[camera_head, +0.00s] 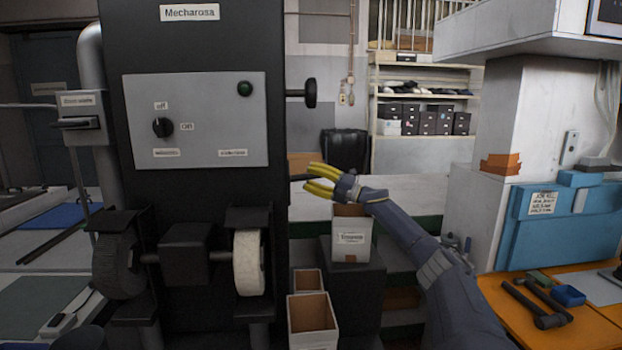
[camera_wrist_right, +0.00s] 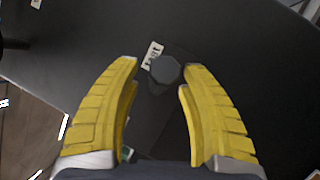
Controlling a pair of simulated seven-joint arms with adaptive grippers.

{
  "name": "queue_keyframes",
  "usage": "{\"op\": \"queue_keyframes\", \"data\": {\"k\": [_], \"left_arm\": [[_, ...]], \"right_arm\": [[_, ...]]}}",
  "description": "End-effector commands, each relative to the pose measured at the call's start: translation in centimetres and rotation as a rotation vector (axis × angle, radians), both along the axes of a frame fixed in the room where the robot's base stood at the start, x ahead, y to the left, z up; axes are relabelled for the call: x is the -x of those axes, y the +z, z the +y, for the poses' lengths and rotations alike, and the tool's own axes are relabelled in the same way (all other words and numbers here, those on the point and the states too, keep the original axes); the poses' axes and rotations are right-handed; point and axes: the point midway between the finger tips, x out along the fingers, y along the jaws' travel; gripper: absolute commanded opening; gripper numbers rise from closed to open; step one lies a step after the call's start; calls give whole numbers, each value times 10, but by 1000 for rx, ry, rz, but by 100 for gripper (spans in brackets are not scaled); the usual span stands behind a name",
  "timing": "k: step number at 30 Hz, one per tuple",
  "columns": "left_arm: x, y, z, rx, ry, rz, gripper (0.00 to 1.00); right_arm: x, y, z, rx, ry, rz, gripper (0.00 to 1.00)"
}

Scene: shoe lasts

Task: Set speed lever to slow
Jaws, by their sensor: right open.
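The black machine (camera_head: 200,190) labelled Mecharosa stands at left centre in the head view. A dark round-ended lever (camera_wrist_right: 165,70) sits between my right gripper's fingertips in the wrist view, beside a small white label (camera_wrist_right: 151,54) that I cannot read for certain. In the head view a short dark lever (camera_head: 299,177) sticks out of the machine's right side at the gripper. My right gripper (camera_head: 310,178) is open, with yellow fingers on either side of the lever, and a gap shows on both sides. My left gripper is not in view.
A second black knob (camera_head: 311,92) sticks out higher on the machine's right side. The grey panel (camera_head: 210,100) has an off/on switch (camera_head: 162,127). Open boxes, including a white bin (camera_head: 352,240), stand below my right gripper. An orange bench (camera_head: 580,325) with hammers is at right.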

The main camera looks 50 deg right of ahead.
Motion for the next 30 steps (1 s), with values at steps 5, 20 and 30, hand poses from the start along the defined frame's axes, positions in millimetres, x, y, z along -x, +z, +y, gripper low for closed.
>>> {"op": "queue_keyframes", "data": {"k": [5, 20, 30], "left_arm": [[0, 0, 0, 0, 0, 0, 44], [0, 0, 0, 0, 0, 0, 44], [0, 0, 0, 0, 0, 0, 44]], "right_arm": [[0, 0, 0, 0, 0, 0, 43], [0, 0, 0, 0, 0, 0, 0], [-1, 0, 1, 1, -1, -1, 0]]}}
